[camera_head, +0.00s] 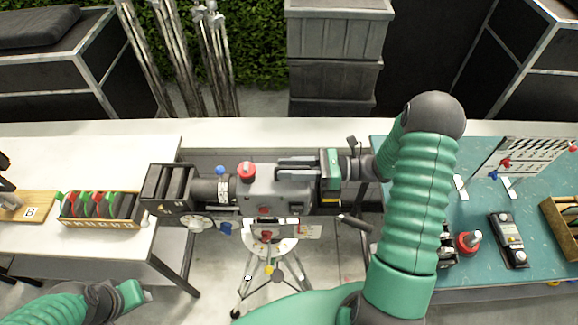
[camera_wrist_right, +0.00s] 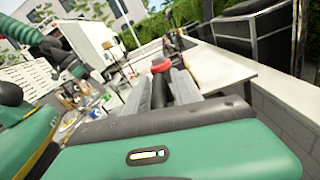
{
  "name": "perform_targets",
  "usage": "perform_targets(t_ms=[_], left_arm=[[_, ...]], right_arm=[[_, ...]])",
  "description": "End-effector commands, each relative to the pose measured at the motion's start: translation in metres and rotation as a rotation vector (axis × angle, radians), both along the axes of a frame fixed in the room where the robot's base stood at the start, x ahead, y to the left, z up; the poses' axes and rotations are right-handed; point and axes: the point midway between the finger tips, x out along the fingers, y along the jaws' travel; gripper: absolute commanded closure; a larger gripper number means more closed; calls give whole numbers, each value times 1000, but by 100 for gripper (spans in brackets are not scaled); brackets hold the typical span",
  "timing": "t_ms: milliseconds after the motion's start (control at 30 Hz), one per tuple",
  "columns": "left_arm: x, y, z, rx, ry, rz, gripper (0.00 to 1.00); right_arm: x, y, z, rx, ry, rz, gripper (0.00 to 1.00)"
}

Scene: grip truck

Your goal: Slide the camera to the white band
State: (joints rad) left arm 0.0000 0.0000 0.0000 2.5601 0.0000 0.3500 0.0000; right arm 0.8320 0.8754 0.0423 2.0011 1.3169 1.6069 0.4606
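The camera (camera_head: 262,190) is a grey box with a black lens section on its left and a red knob on top. It stands above a tripod. A small white plate (camera_head: 285,231) shows below it; I cannot tell whether this is the white band. My right gripper (camera_head: 297,168) reaches in from the right, its two grey fingers over the camera's top. In the wrist view its fingers (camera_wrist_right: 165,92) are parted with a dark part between them and the red knob beyond. I cannot tell whether they press on it. My left gripper (camera_head: 140,293) is low at the left, away from the camera; its fingers are unclear.
A white table (camera_head: 60,165) at left bears a rack of coloured items (camera_head: 100,207). A teal table (camera_head: 480,270) at right bears a handheld device (camera_head: 508,240) and a red knob-like item (camera_head: 468,242). Grey crates (camera_head: 335,45) and metal stands (camera_head: 215,60) are behind.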

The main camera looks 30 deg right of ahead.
Motion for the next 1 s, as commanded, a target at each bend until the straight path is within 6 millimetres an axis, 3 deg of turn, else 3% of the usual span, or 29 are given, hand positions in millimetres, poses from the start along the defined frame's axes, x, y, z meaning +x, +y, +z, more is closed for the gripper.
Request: perform_targets(t_ms=[33,200,1000], left_arm=[[0,0,0,0,0,0,64],[0,0,0,0,0,0,64],[0,0,0,0,0,0,64]], right_arm=[[0,0,0,0,0,0,78],[0,0,0,0,0,-1,100],[2,-1,1,0,-3,-2,100]])
